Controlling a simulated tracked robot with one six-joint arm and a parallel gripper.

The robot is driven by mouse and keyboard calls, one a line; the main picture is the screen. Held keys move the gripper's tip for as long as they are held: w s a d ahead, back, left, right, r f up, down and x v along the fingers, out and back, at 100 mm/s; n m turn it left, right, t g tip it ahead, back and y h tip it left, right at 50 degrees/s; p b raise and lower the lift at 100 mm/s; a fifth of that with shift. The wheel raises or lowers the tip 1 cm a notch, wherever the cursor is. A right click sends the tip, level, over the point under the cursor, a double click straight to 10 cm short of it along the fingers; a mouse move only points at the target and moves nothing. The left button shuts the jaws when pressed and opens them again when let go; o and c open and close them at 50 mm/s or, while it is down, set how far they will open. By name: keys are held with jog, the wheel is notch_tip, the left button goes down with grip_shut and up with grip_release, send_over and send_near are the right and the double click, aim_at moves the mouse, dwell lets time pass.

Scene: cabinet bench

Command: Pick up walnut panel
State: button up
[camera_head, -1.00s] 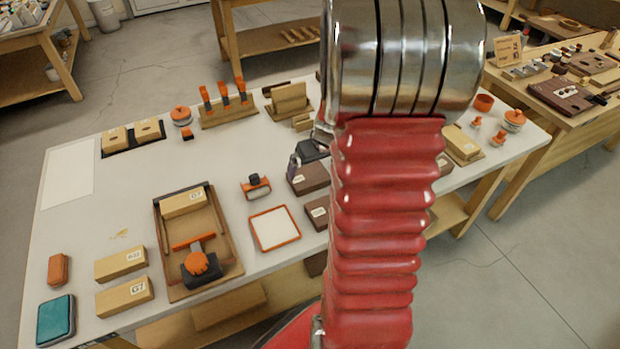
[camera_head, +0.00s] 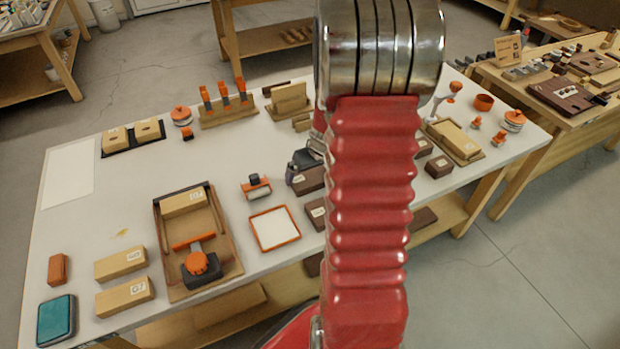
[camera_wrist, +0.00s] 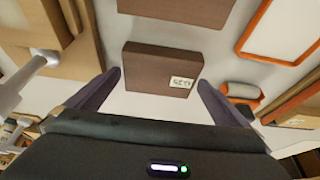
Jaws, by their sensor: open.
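A dark brown walnut panel (camera_wrist: 155,68) with a white label lies on the bench, centred ahead of my gripper (camera_wrist: 158,80) in the wrist view. My gripper is open, with a dark finger towards each side of the panel; contact cannot be told. The same panel (camera_head: 309,184) appears in the head view, partly covered by my gripper (camera_head: 299,165) and arm. A second brown panel (camera_wrist: 185,8) lies just beyond it in the wrist view, and near the bench's front edge in the head view (camera_head: 317,213).
An orange-rimmed white tray (camera_head: 274,229) and an orange-and-black tool (camera_head: 256,187) lie left of the panels. A wooden tray (camera_head: 222,248) stands further left. More brown blocks (camera_head: 439,166) lie right of my arm, which hides part of the bench.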

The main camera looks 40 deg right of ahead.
jog(key=shift+w+f, duration=0.2)
jog(key=shift+f, duration=0.35)
jog(key=shift+f, duration=0.25)
dwell(0.6)
jog(key=shift+c, duration=0.5)
jog(key=shift+d, duration=0.1)
jog(key=c, duration=0.8)
